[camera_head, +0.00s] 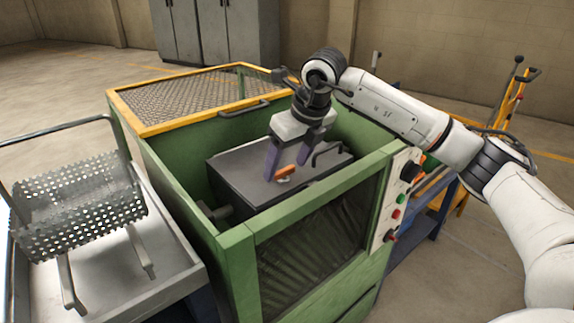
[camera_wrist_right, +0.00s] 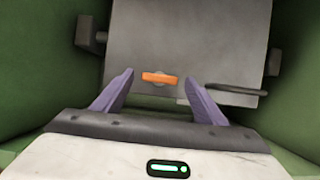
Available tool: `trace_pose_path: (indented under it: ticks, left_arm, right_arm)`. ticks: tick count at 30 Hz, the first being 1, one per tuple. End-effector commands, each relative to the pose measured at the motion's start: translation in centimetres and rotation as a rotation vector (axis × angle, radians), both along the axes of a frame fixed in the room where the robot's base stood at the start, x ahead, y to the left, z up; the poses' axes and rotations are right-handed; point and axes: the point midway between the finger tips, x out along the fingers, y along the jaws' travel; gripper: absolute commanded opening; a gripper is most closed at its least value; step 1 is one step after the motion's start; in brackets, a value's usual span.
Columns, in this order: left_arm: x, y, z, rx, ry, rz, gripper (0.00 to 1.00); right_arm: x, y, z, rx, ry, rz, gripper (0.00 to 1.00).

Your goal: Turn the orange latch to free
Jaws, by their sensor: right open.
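The orange latch (camera_head: 286,173) sits on the dark grey lid (camera_head: 240,165) of a box inside the green machine. In the right wrist view the latch (camera_wrist_right: 160,78) lies crosswise on the grey lid (camera_wrist_right: 190,35), near its edge. My right gripper (camera_head: 291,162) is above the lid, pointing down, with its purple fingers apart. In the right wrist view the open fingers (camera_wrist_right: 160,92) are to the left and right of the latch, with space on both sides. I cannot tell the exact height of the fingertips over the lid. My left gripper is not in view.
A dark handle (camera_head: 330,150) stands on the lid to the right of the latch. Green walls surround the lid, and a yellow-framed mesh cover (camera_head: 185,98) lies behind. A control panel (camera_head: 398,200) is at the right, and a perforated drum (camera_head: 80,205) is on the left cart.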

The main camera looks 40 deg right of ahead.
Motion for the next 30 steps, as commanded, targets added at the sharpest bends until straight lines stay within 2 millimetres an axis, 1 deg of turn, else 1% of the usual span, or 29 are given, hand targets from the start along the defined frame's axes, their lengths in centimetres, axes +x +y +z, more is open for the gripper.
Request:
trace_pose_path:
  ticks: [3, 9, 10, 17, 25, 30]
  left_arm:
    - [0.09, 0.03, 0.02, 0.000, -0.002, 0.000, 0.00]
    - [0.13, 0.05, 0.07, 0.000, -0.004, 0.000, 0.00]
    - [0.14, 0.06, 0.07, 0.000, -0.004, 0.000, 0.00]
    - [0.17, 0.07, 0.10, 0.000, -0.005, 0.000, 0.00]
    - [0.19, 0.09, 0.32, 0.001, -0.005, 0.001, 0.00]
    - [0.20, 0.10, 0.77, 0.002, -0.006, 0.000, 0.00]
  right_arm:
    - [0.13, 0.02, -0.43, 0.000, 0.001, 0.001, 0.66]
    - [0.15, 0.04, -0.45, 0.000, 0.001, 0.001, 0.66]
    - [0.15, 0.04, -0.44, 0.000, 0.001, 0.001, 0.64]
    - [0.15, 0.05, -0.41, 0.000, 0.001, 0.001, 0.25]
    - [0.15, 0.01, -0.35, 0.001, 0.001, 0.023, 0.24]
    - [0.17, -0.10, -0.26, 0.002, 0.001, 0.093, 0.24]
